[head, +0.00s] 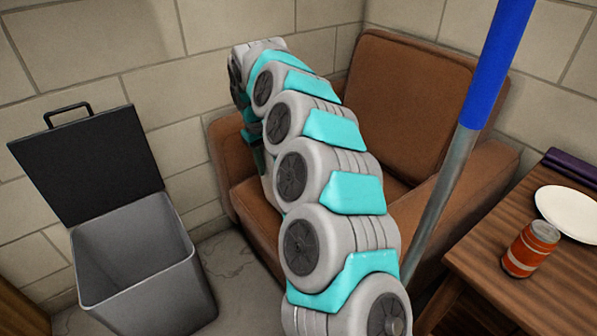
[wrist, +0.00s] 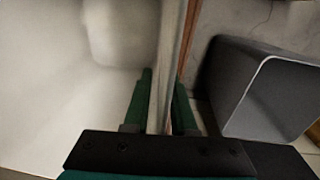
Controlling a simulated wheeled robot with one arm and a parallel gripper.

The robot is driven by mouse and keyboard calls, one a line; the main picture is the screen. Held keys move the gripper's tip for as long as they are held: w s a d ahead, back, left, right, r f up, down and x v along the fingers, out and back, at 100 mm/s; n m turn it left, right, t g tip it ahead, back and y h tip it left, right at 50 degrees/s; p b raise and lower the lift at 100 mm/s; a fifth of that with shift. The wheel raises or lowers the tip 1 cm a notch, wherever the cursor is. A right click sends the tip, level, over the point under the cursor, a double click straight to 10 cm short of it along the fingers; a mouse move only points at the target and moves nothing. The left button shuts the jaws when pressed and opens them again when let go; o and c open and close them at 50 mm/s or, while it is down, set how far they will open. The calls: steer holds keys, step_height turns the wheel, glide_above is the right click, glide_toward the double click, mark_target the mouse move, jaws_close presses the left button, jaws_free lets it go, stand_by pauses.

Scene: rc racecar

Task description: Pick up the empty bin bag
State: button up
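My gripper (wrist: 162,85) shows in the wrist view with two dark green fingers standing apart. A narrow pale upright edge (wrist: 174,40) runs between them; I cannot tell whether they touch it. A large smooth whitish surface (wrist: 50,70) fills the left of that view, too close and blurred to identify. No bin bag can be clearly made out.
The brown armchair (head: 405,100) stands in the corner. A wooden table (head: 490,260) at right holds an orange can (head: 530,250), a white plate (head: 570,212) and a purple item (head: 572,168). A grey bin-like container (wrist: 275,95) is right of my fingers. Some floor shows beside the bin.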

jaws_close()
stand_by(1.1)
